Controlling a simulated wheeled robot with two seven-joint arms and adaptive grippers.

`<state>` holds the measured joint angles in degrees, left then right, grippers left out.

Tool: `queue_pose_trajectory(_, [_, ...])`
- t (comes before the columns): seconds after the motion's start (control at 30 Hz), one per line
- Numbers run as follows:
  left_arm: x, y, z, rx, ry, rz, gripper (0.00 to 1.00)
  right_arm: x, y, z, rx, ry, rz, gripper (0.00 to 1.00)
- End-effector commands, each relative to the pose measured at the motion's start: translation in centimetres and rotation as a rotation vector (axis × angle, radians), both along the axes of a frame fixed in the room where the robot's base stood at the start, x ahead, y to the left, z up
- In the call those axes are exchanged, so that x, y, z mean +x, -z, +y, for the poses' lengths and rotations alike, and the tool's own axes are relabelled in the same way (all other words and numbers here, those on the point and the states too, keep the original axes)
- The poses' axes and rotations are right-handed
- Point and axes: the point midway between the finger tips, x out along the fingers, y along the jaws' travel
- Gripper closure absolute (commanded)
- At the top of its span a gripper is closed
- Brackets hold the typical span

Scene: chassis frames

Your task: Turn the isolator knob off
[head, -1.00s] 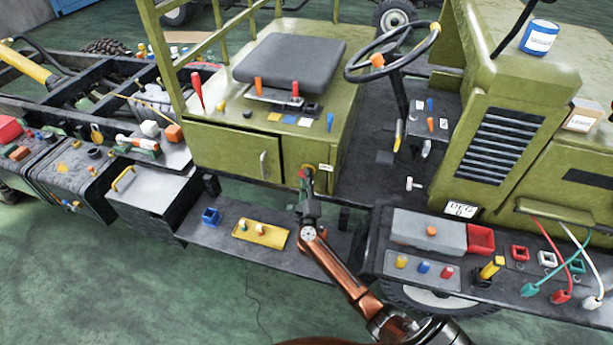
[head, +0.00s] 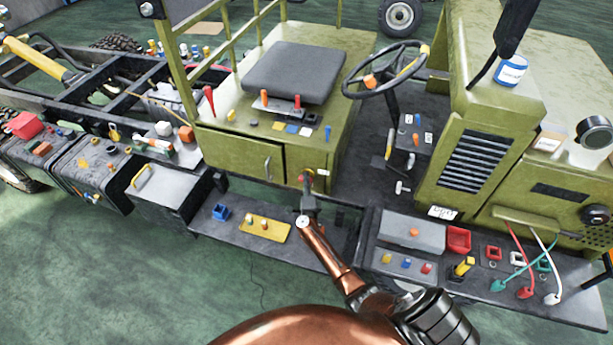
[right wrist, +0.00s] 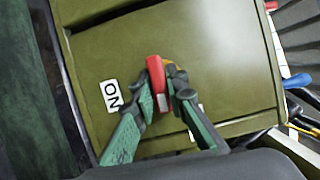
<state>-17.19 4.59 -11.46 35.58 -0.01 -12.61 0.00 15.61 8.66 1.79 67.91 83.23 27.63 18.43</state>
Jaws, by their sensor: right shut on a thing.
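The isolator knob is a red handle (right wrist: 156,80) on the olive-green seat-box panel (right wrist: 90,60), with a bit of yellow at its base. In the head view the red knob (head: 308,174) shows small at the panel's right end. My right gripper (right wrist: 168,98) is shut on the knob, one finger on each side of its red handle; it also shows in the head view (head: 308,188). A white "ON" label (right wrist: 111,95) is left of the knob in the wrist view. Another pale label there is mostly hidden behind the right finger. My left gripper is not in view.
The black seat (head: 293,75) and a steering wheel (head: 388,70) are above the panel. A dark running board (head: 210,235) with a yellow tray (head: 275,232) lies below left. A grey box (head: 410,230) and red bin (head: 458,240) stand at right.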

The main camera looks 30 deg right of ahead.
Motion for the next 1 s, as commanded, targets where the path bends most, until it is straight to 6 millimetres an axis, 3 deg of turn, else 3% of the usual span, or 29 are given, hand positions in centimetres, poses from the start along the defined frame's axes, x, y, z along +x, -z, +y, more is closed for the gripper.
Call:
queue_pose_trajectory(0.17, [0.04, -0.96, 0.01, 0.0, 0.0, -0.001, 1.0, -0.03, 0.08, 0.19, -0.021, -0.002, 0.03, 1.0])
queue_pose_trajectory(0.6, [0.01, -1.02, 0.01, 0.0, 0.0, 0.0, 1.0, -0.04, 0.26, 0.18, -0.027, -0.002, 0.037, 1.0])
queue_pose_trajectory(0.63, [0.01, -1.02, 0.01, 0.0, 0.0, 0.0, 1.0, -0.04, 0.26, 0.18, -0.027, -0.002, 0.037, 0.87])
queue_pose_trajectory(0.87, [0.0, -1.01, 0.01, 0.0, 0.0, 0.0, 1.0, -0.01, 0.16, 0.1, -0.028, -0.001, 0.036, 0.71])
queue_pose_trajectory(1.0, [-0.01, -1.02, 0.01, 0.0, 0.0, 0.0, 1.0, 0.0, 0.09, 0.06, -0.028, -0.001, 0.035, 0.71])
